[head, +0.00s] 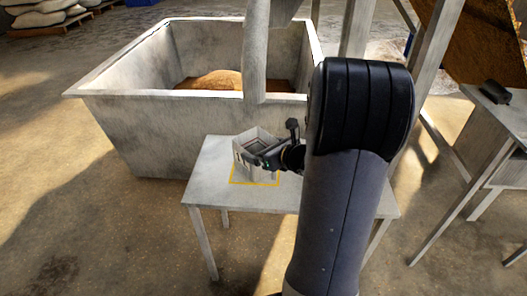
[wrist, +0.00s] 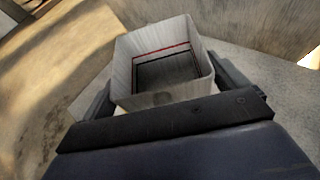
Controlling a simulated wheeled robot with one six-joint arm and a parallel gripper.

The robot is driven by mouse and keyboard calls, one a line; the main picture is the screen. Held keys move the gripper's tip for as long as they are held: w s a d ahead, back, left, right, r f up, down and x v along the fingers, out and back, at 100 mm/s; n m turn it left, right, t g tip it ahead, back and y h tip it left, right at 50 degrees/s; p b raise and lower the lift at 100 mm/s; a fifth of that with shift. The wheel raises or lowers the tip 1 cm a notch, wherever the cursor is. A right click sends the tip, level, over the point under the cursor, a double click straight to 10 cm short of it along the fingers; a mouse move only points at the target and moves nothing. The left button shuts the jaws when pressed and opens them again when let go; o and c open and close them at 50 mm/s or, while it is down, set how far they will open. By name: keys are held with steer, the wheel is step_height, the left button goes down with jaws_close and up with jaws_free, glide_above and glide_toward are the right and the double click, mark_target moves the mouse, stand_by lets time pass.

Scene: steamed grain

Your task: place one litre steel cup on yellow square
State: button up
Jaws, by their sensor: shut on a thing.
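The steel cup (head: 246,150) is a square, open-topped metal box. In the head view it is upright or nearly so, at the yellow square (head: 240,183) outlined on the small table. I cannot tell whether its base touches the table. My gripper (head: 268,160) is shut on the cup from the right side. In the wrist view the cup (wrist: 163,92) sits between the two fingers of my gripper (wrist: 165,95), and I look down into it. It looks empty, with a red line and a dark line around the inner walls. The cup hides part of the yellow square.
The small grey table (head: 208,180) has clear top around the cup. A large metal bin (head: 140,130) with brown grain (head: 212,80) stands behind it, under a hanging chute (head: 256,60). Another table (head: 500,112) stands at the right. Sacks (head: 45,15) lie at the far left.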

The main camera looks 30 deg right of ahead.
steer(key=shift+r, duration=0.1)
steer(key=shift+f, duration=0.2)
steer(key=o, duration=1.5)
steer(key=shift+c, duration=0.2)
steer(key=shift+r, duration=0.15)
steer(key=p+v, duration=0.3)
steer(key=v, duration=0.9)
steer(key=shift+p, duration=0.35)
steer(key=shift+r, duration=0.1)
